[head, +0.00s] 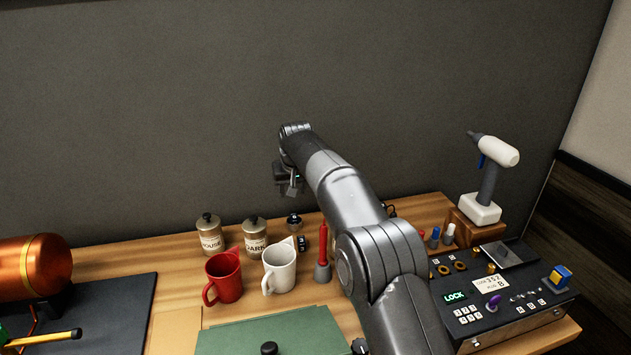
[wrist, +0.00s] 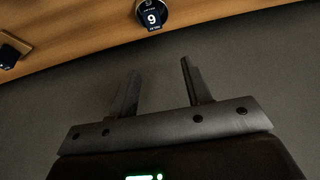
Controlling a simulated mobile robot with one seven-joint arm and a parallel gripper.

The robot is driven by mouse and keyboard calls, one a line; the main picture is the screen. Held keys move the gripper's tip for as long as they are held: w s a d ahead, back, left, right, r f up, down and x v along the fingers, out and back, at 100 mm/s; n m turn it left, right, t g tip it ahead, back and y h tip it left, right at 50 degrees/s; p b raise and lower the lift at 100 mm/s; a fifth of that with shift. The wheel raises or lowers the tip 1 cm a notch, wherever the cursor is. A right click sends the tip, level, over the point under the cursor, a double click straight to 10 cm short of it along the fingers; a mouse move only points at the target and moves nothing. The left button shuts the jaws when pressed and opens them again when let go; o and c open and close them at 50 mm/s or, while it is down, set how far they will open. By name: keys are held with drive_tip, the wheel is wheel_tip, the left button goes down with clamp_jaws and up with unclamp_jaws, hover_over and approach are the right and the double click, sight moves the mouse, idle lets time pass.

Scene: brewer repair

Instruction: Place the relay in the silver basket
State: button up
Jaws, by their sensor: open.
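My gripper (head: 288,190) is raised above the back of the wooden counter, in front of the grey wall. In the wrist view its two fingers (wrist: 159,66) are apart with nothing between them. I cannot pick out a silver basket in either view. No part is clearly identifiable as the relay; a small blue and yellow block (head: 559,277) sits on the right end of the control box (head: 515,325), but I cannot tell whether it is the relay.
A red mug (head: 224,278), a white mug (head: 279,267) and labelled jars (head: 210,235) stand on the counter. A green panel (head: 260,335) lies in front. A copper tank (head: 30,266) is at left, a white tool (head: 484,205) at right. The wrist view shows a round item marked 9 (wrist: 153,15).

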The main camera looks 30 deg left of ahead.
drive_tip(key=w+d+r+m, duration=0.1)
drive_tip(key=d+r, duration=0.5)
drive_tip(key=d, duration=0.4)
drive_tip(key=w+d+r+m, duration=0.1)
drive_tip(key=d+r, duration=0.5)
drive_tip(key=d, duration=0.4)
drive_tip(key=s+d+r+m+t+h, duration=0.1)
drive_tip(key=s+d+r, duration=0.2)
drive_tip(key=d, duration=0.6)
drive_tip(key=s+d+r+m, duration=0.1)
drive_tip(key=s+d+r, duration=0.15)
drive_tip(key=d, duration=0.65)
drive_tip(key=s+d+f+m+t+h, duration=0.1)
drive_tip(key=s+d+m, duration=0.2)
drive_tip(key=s+d, duration=1.2)
drive_tip(key=s+d+f+m, duration=0.1)
drive_tip(key=s+d+f, duration=0.3)
drive_tip(key=s, duration=0.2)
drive_tip(key=s+d+f+m+h, duration=0.1)
drive_tip(key=s+d+f, duration=0.3)
drive_tip(key=s, duration=0.3)
drive_tip(key=shift+s+d+f, duration=0.15)
drive_tip(key=shift+d+f, duration=0.2)
drive_tip(key=shift+d, duration=0.25)
